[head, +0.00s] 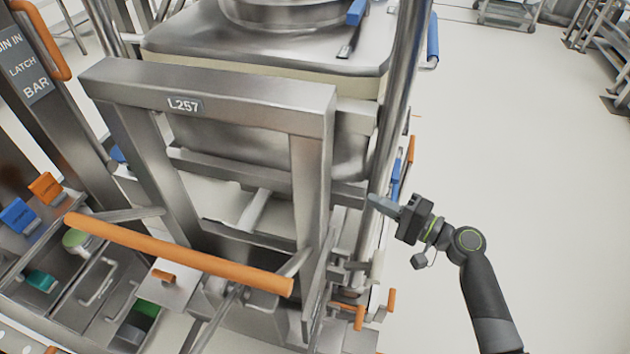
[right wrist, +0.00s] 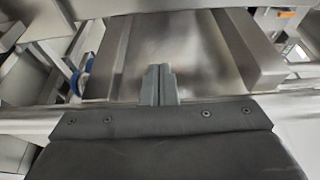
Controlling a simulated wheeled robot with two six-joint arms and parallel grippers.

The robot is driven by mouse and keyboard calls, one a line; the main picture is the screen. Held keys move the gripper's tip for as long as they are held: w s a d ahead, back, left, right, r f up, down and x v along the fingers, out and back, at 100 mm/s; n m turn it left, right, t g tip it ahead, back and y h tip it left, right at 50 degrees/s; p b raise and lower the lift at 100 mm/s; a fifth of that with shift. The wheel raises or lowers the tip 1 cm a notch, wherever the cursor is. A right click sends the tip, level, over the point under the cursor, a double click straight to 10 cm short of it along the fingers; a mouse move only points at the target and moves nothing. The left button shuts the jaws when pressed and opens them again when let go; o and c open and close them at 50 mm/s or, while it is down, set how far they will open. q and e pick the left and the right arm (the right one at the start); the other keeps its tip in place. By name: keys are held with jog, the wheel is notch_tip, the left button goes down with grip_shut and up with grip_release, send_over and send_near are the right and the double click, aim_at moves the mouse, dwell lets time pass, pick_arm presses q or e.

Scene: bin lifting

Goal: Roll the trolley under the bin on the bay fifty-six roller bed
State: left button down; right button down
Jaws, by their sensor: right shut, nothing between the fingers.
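A large steel bin (head: 340,150) with a round lid fitting stands upright behind a steel frame labelled L257 (head: 230,100). An orange push bar (head: 180,255) crosses in front of that frame at its lower part; I take it for the trolley's handle. How the bin's underside meets the trolley or a roller bed is hidden by the frame. My right gripper (head: 376,202) is shut and empty, beside the right-hand steel post and short of the orange bar. In the right wrist view its closed fingertips (right wrist: 158,72) point at bare steel surfaces. My left gripper is not in view.
A panel with a green button (head: 75,239) and orange and blue blocks stands at the left, below a sign reading BIN IN, LATCH BAR (head: 30,70). Small orange handles (head: 390,299) stick out low on the right. Pale floor (head: 530,190) is open at the right.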

jog(key=p+x, duration=0.3)
jog(key=x, duration=0.7)
jog(key=s+p, duration=0.1)
jog(key=s, duration=0.1)
jog(key=s+a+p, duration=0.1)
jog(key=shift+s+r, duration=0.2)
jog(key=shift+s, duration=0.2)
